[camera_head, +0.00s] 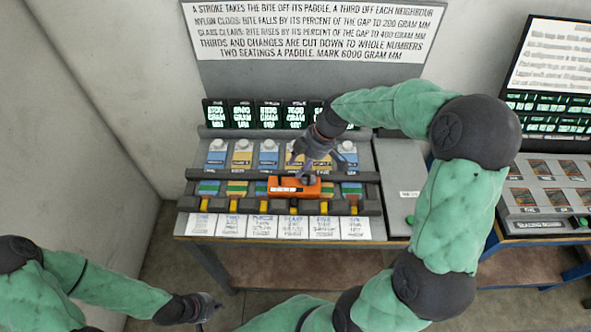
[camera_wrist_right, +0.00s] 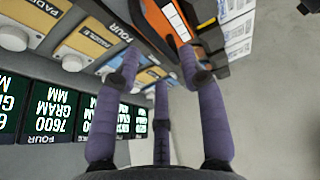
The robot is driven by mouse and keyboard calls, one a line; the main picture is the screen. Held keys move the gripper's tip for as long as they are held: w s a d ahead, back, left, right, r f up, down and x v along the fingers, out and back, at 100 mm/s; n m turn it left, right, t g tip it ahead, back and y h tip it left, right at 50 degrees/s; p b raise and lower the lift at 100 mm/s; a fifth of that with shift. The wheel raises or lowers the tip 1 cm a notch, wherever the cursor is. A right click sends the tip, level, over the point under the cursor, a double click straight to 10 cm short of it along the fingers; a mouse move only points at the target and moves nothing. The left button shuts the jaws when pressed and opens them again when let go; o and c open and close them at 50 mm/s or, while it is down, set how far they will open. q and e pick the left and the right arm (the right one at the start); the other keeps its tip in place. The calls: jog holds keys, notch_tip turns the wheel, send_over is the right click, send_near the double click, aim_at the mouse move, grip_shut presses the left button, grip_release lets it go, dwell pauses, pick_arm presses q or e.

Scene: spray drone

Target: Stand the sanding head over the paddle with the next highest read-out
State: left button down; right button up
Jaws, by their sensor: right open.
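The orange sanding head (camera_head: 288,191) sits on the bench rig in the head view, over about the fourth paddle column from the left. It also shows in the right wrist view (camera_wrist_right: 160,28). My right gripper (camera_head: 306,160) is open, just behind and above the sanding head; its fingers (camera_wrist_right: 162,82) look empty. I cannot tell whether a fingertip touches it. The row of read-outs (camera_head: 270,114) stands behind the paddles; most figures are too small to read. The wrist view shows one read-out (camera_wrist_right: 52,107) at 7600 gram mm. My left gripper (camera_head: 203,306) hangs low at the left, clear of the bench.
Blue and yellow plates with white knobs (camera_head: 240,148) line the rig. Dark rails (camera_head: 225,207) run along it, and printed cards (camera_head: 240,226) lie at its front edge. A rules board (camera_head: 310,30) stands behind. Another panel bench (camera_head: 550,190) stands at the right.

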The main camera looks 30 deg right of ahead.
jog(key=v, duration=0.6)
jog(key=shift+r+p, duration=0.3)
jog(key=shift+p, duration=0.15)
jog(key=shift+d, duration=0.1)
